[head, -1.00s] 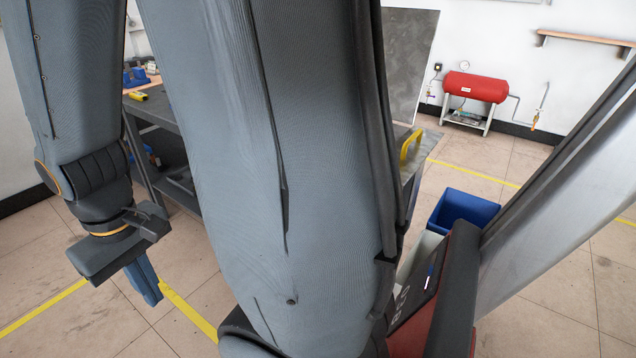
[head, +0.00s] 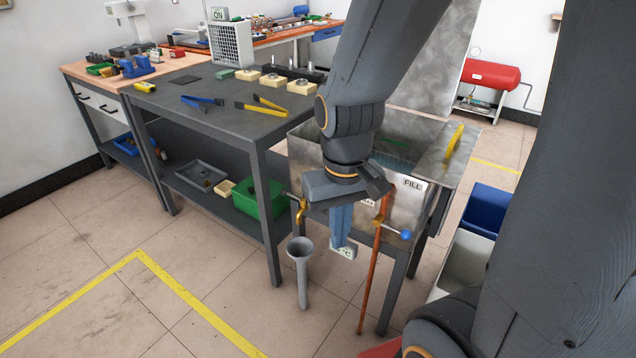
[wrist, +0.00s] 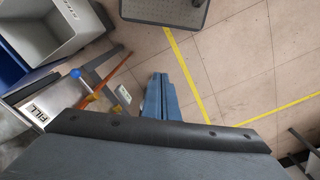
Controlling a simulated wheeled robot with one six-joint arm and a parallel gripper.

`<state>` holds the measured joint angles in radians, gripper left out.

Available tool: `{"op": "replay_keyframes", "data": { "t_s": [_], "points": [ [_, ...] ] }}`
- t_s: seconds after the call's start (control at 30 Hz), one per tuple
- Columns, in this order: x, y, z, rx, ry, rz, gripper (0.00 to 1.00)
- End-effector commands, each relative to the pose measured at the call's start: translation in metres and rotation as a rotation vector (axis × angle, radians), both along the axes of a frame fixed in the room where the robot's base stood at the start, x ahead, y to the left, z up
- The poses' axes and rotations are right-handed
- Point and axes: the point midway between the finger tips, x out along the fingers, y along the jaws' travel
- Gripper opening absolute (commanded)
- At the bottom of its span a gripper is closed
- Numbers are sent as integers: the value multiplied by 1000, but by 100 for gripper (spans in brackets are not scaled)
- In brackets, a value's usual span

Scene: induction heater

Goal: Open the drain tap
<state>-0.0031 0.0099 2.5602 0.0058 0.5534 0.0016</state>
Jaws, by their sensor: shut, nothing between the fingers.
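A brass tap (head: 301,211) sticks out at the left of the grey metal tank (head: 303,150), above a grey funnel on a pipe (head: 299,250). No label shows on this tap, so I cannot confirm that it is the drain tap. A second brass valve (head: 379,221) with a blue ball handle (head: 405,235) sits on a copper pipe (head: 368,275), near a FILL label (head: 412,184). My gripper (head: 341,240) points down in front of the tank, between the two, fingers shut and empty. The wrist view shows its fingers (wrist: 160,82), the blue ball (wrist: 75,73) and FILL label (wrist: 38,113).
A dark workbench (head: 215,100) with a lower shelf and green bin (head: 262,200) stands left of the tank. A white tag (head: 343,252) shows by the fingertips. Blue (head: 487,208) and grey (head: 464,258) bins stand at right. Floor at front left is clear.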

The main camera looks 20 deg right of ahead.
Motion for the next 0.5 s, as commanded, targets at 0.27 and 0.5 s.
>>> {"op": "replay_keyframes", "data": {
  "t_s": [0.27, 0.5],
  "points": [
    [0, 0, 0, 0, 0, 0, 0],
    [34, -1, -2, -16, -6, -55, 0]
  ]
}}
